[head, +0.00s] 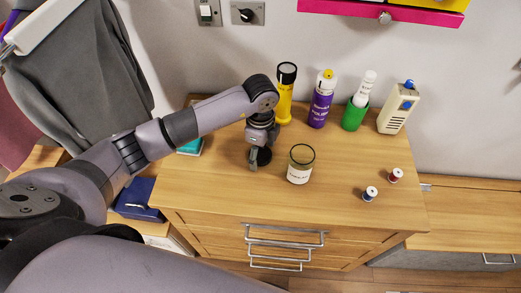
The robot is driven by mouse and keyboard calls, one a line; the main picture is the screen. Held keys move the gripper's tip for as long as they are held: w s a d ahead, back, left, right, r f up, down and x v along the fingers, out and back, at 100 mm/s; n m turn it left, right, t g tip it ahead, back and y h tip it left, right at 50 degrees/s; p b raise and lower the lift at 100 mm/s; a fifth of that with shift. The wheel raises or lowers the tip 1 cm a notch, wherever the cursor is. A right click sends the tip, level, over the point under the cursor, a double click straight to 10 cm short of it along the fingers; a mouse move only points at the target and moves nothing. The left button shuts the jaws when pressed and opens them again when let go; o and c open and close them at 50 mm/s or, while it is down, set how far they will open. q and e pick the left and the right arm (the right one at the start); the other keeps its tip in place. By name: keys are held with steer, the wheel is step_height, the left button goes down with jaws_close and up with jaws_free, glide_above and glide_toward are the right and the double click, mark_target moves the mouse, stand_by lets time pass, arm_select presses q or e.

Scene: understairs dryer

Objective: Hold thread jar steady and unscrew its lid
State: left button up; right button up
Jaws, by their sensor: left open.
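The jar (299,175) stands upright on the wooden cabinet top, pale with a white label. Its round top (302,154) is olive with a dark rim, which looks like the lid in place, though the picture is too small to be sure. My left gripper (258,160) is open just left of the jar, pointing down close to the cabinet top, with a small gap between them. Its fingers are partly hidden by its own wrist. My right gripper is not in view.
The cabinet top (235,197) is clear in front.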

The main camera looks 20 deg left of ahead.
mark_target(260, 154)
arm_select(q)
steer(key=shift+r, duration=0.6)
step_height(260, 154, up, 11)
steer(key=b, duration=0.2)
